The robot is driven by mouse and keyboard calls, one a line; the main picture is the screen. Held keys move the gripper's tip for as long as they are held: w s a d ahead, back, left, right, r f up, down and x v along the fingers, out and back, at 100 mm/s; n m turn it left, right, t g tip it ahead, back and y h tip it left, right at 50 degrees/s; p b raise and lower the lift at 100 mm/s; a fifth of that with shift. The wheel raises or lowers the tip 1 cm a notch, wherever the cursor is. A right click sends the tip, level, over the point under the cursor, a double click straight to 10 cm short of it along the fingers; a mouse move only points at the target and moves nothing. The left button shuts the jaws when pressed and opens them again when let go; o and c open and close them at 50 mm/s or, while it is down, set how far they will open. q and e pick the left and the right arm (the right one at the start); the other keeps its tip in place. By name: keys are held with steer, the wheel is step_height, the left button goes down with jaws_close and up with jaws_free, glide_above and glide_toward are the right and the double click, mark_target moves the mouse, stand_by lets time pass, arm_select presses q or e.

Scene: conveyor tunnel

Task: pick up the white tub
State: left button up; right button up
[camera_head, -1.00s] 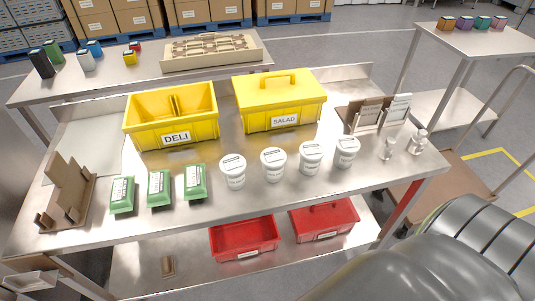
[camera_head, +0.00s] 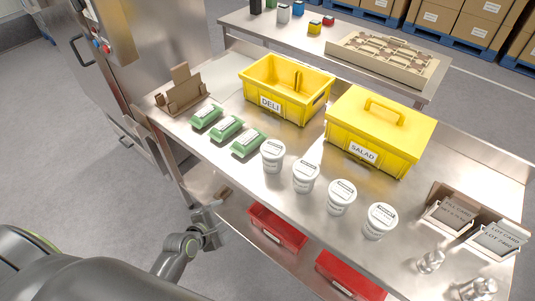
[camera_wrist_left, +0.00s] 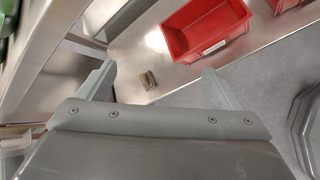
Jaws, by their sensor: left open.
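Several white tubs with printed lids stand upright in a row along the table's front: one tub (camera_head: 273,156) beside the green packs, another (camera_head: 306,175), another (camera_head: 341,197), and the rightmost (camera_head: 380,221). The frames do not show which one is meant. My left gripper (camera_head: 209,222) is low in front of the table edge, left of and apart from the tubs. In the left wrist view the gripper (camera_wrist_left: 159,78) has its fingers wide apart with nothing between them, and no tub shows. My right gripper is not in view.
The steel table (camera_head: 232,175) holds green packs (camera_head: 227,127), a yellow DELI bin (camera_head: 287,92), a closed yellow SALAD box (camera_head: 376,135) and card holders (camera_head: 447,214). Red bins (camera_head: 277,229) sit on the shelf below. The floor (camera_head: 75,150) at left is clear.

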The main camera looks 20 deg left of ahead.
arm_select(q)
steer(key=w+d+r+n+t+h, duration=0.25)
steer(key=r+n, duration=0.35)
steer(key=r, duration=0.8)
steer(key=n+t+p, duration=0.1)
steer(key=n, duration=0.1)
glide_toward(273, 153)
steer(key=shift+h, duration=0.35)
steer(key=w+f, duration=0.2)
steer(key=w, duration=0.1)
steer(key=w+f, duration=0.1)
steer(key=w, duration=0.1)
steer(key=shift+w+d+f+p, duration=0.1)
steer(key=shift+d+p, duration=0.2)
steer(key=shift+d, duration=0.05)
steer(key=shift+a+x, duration=0.2)
steer(key=shift+x, duration=2.9)
steer(key=shift+f, duration=0.1)
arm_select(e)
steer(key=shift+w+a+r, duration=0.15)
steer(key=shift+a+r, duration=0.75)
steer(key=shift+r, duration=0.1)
arm_select(q)
steer(key=shift+c, duration=0.3)
steer(key=c, duration=1.2)
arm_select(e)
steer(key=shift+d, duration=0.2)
